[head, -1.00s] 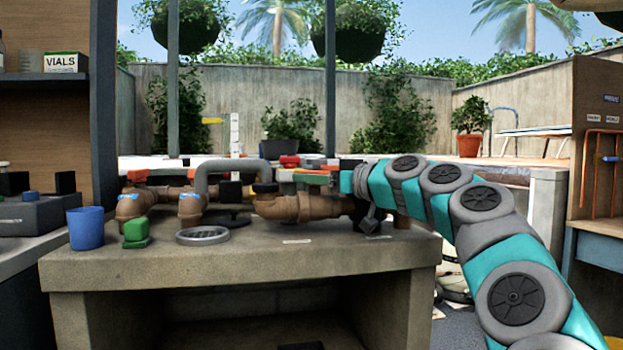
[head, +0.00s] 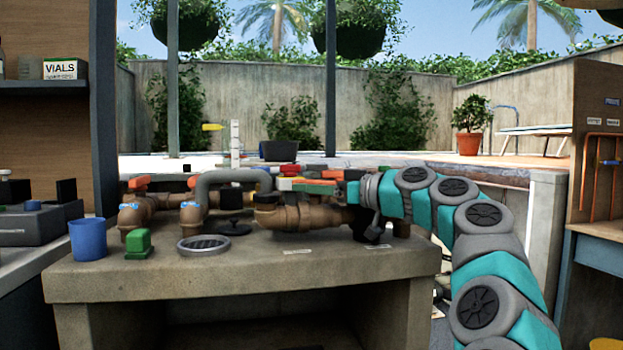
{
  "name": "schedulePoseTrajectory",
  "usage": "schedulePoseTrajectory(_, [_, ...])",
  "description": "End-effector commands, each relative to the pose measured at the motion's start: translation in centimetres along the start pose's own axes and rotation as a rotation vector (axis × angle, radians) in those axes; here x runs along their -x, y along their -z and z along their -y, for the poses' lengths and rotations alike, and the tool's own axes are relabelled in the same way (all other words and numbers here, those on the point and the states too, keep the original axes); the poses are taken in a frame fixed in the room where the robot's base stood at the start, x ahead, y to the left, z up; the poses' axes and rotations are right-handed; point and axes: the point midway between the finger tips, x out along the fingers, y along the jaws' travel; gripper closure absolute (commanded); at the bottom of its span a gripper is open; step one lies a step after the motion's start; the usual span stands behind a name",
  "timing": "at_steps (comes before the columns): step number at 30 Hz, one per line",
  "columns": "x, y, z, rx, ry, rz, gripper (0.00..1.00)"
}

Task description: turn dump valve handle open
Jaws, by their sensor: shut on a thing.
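Brown pipework with grey bends (head: 210,190) runs along the concrete bench (head: 200,275). I cannot tell from labels which is the dump valve handle. My gripper (head: 369,229) is at the right end of the pipework, dark and partly hidden by my teal and grey arm. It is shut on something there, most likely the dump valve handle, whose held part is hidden.
Posts and a shelf are at left; a tool board (head: 600,150) is at right. The bench's front is mostly clear.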

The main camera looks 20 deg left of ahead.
Motion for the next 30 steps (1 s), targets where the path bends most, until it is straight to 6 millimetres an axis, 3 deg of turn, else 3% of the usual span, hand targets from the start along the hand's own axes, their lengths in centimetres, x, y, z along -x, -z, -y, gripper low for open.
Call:
schedulePoseTrajectory(18, [0.07, -0.21, 0.05, 0.001, 0.089, 0.002, 1.0])
schedulePoseTrajectory(19, [0.08, -0.21, 0.05, 0.001, 0.089, 0.002, 0.6])
schedulePoseTrajectory(23, [0.09, -0.16, 0.06, 0.001, 0.089, 0.001, 0.45])
schedulePoseTrajectory(30, [0.11, -0.07, 0.09, 0.002, 0.089, 0.0, 0.45])
